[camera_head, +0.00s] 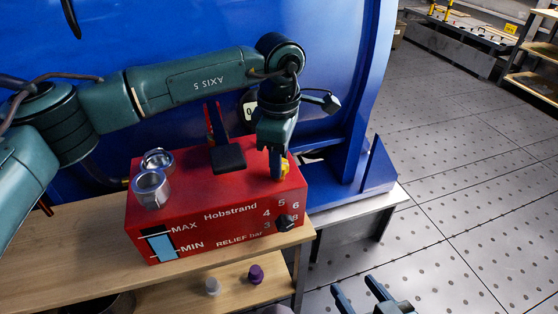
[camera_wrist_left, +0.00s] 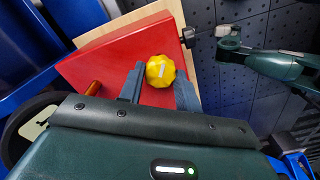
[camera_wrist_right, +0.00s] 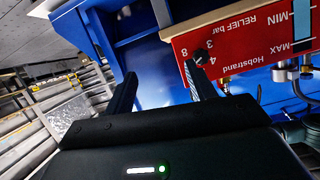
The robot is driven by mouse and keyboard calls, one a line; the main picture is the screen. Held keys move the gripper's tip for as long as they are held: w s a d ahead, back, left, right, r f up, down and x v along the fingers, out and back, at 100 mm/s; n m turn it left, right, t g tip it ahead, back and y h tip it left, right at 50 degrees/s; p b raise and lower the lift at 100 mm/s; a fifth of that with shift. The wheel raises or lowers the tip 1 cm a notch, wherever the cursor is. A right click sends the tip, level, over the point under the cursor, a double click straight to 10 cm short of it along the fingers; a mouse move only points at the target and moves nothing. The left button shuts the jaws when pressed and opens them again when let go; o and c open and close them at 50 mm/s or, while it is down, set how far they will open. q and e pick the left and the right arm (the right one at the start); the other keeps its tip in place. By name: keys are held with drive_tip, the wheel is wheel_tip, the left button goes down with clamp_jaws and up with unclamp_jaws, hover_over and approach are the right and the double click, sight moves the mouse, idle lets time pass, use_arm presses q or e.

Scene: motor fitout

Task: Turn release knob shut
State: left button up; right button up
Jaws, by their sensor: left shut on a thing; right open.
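The red Hobstrand box (camera_head: 195,212) stands on the wooden bench. A faceted yellow knob (camera_wrist_left: 160,71) with a pale mark is on its top; in the head view the yellow knob (camera_head: 285,167) is partly hidden by my left gripper (camera_head: 278,172). My left gripper comes down from above and is shut on the yellow knob, one finger on each side in the left wrist view (camera_wrist_left: 158,84). My right gripper (camera_head: 358,292) is open and empty, low in the head view, apart from the box. In the right wrist view its open fingers (camera_wrist_right: 160,74) point toward the box's front.
A black relief dial (camera_head: 284,222) sits on the box front. Two metal cups (camera_head: 151,186) and a black pad (camera_head: 228,157) are on top. A purple piece (camera_head: 256,273) and a grey piece (camera_head: 212,286) lie on the lower shelf. A blue machine housing (camera_head: 340,60) stands behind; the floor at right is clear.

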use_arm(q)
drive_tip(key=shift+m, duration=1)
drive_tip(key=shift+m+b, duration=0.4)
drive_tip(key=shift+m, duration=0.5)
drive_tip(key=m, duration=0.2)
drive_tip(key=shift+m, duration=0.4)
drive_tip(key=m, duration=0.4)
drive_tip(key=shift+m+b, duration=0.4)
use_arm(e)
drive_tip(key=shift+s+d+r+t, duration=0.25)
drive_tip(key=shift+s+d+t, duration=0.05)
drive_tip(key=shift+d, duration=0.05)
use_arm(q)
drive_tip(key=o, duration=1)
drive_tip(key=shift+c, duration=0.2)
